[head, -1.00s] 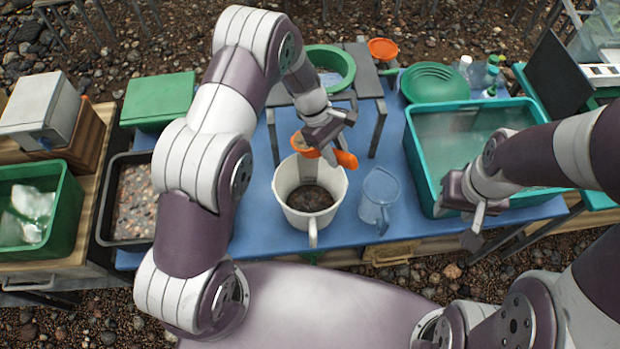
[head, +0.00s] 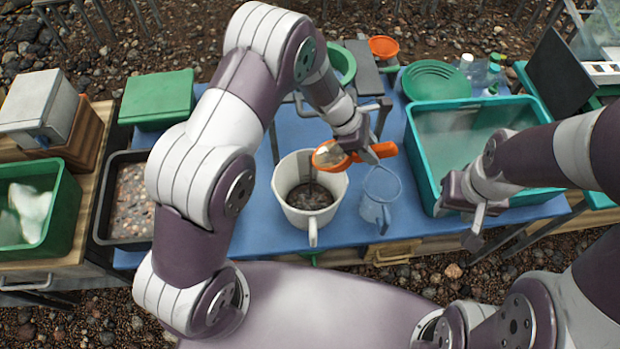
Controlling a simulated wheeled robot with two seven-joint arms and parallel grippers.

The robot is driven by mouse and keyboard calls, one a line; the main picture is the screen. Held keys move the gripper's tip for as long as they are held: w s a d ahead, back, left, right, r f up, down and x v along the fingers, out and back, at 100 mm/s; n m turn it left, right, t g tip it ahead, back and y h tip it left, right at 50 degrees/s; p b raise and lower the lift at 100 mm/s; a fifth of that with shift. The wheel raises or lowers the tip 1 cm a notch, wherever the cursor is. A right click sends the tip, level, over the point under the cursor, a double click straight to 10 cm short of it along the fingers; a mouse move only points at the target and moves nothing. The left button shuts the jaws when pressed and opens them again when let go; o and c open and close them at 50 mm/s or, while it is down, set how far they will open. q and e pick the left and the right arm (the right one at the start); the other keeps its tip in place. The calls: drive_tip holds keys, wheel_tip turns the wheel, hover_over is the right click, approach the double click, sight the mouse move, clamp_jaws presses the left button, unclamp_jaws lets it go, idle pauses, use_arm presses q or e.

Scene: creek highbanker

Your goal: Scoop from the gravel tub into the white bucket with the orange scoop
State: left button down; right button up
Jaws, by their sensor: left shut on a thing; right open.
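The orange scoop (head: 327,154) is in my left gripper (head: 364,153), shut on its orange handle. The scoop is tilted, with its bowl over the right part of the mouth of the white bucket (head: 327,217). A thin dark streak shows below the bowl inside the bucket; it looks like falling material, but I cannot be sure. Dark gravel lies in the bucket's bottom. The gravel tub (head: 98,222), a black tray of mixed stones, is at the left, partly hidden by my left arm. My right gripper (head: 474,226) is open and empty by the teal tub's front left corner.
A clear blue jug (head: 377,212) stands close to the bucket's right. The teal water tub (head: 425,172) is at the right. Behind are a dark stand with a green ring (head: 343,64), an orange funnel-like piece (head: 383,48) and a green pan (head: 436,82). Blue table shows between them.

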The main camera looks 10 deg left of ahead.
sight(378, 146)
use_arm(q)
drive_tip(key=shift+w+d+r+n+t+b, duration=0.15)
drive_tip(key=shift+d+n+t+b, duration=0.1)
drive_tip(key=shift+d+n, duration=0.4)
drive_tip(key=shift+d+r+n+t+b, duration=0.1)
drive_tip(key=shift+d+n+t+b, duration=0.15)
drive_tip(key=shift+d+n, duration=0.35)
drive_tip(key=shift+a+f+b, duration=0.1)
drive_tip(key=shift+b, duration=0.5)
drive_tip(key=a+r+h+b, duration=0.1)
drive_tip(key=b, duration=0.3)
drive_tip(key=shift+h, duration=0.4)
drive_tip(key=a+r+h+b, duration=0.1)
drive_tip(key=b, duration=0.1)
drive_tip(key=shift+s+t+b, duration=0.3)
drive_tip(key=shift+t, duration=0.1)
drive_tip(key=shift+a+r+b, duration=0.2)
drive_tip(key=shift+r+b, duration=0.05)
drive_tip(key=shift+b, duration=0.15)
drive_tip(key=shift+r, duration=0.15)
